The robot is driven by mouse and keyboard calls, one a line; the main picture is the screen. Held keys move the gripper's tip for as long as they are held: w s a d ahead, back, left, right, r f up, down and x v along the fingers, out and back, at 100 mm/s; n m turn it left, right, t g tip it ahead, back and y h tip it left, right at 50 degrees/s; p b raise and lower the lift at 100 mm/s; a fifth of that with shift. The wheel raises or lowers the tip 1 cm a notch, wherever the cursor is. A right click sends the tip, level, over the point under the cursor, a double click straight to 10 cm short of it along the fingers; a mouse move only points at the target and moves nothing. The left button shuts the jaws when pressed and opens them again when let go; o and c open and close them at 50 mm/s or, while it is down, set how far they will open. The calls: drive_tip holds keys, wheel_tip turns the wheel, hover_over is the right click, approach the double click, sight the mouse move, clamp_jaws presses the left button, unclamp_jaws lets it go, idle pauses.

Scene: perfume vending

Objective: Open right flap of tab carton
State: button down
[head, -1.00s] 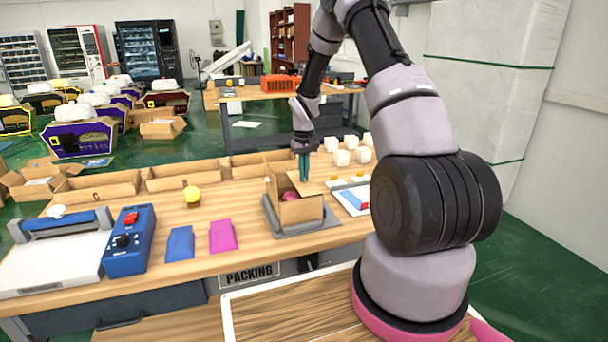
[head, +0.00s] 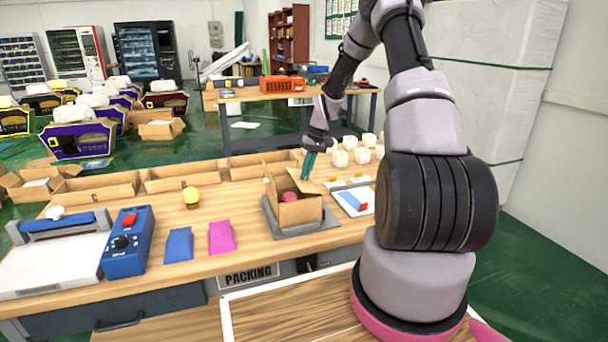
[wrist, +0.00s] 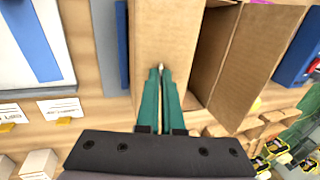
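The open cardboard carton (head: 298,213) stands on a grey plate (head: 330,220) on the packing table, with a pink item (head: 290,197) inside. Its right flap (head: 303,182) leans outward to the right in the head view. My gripper (head: 306,177) is at this flap, its teal fingers pointing down. In the wrist view the fingers (wrist: 161,70) are together, over the cardboard of the right flap (wrist: 170,35). Whether the tips touch it is unclear. The opposite flap (wrist: 260,65) stands up on the right of the wrist view.
Blue (head: 179,244) and pink (head: 221,237) packets, a yellow-topped object (head: 191,197) and a blue control box (head: 130,240) are to the left.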

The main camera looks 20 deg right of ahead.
drive_tip(key=d+y, duration=0.1)
drive_tip(key=y, duration=0.2)
drive_tip(key=shift+d+r+y, duration=0.15)
drive_tip(key=shift+d+y, duration=0.2)
drive_tip(key=shift+y, duration=0.05)
drive_tip(key=shift+d+f+y, duration=0.3)
drive_tip(key=shift+d+y, duration=0.35)
drive_tip(key=shift+y, duration=1.25)
drive_tip(key=shift+d+f+y, duration=0.25)
drive_tip(key=shift+d+y, duration=0.45)
drive_tip(key=shift+y, duration=1.2)
drive_tip(key=shift+d+f+y, duration=0.3)
drive_tip(key=shift+d+y, duration=0.35)
drive_tip(key=shift+y, duration=1.25)
drive_tip(key=c, duration=1)
unclamp_jaws()
drive_tip(key=shift+c, duration=0.2)
drive_tip(key=d, duration=1)
drive_tip(key=shift+d+f, duration=0.4)
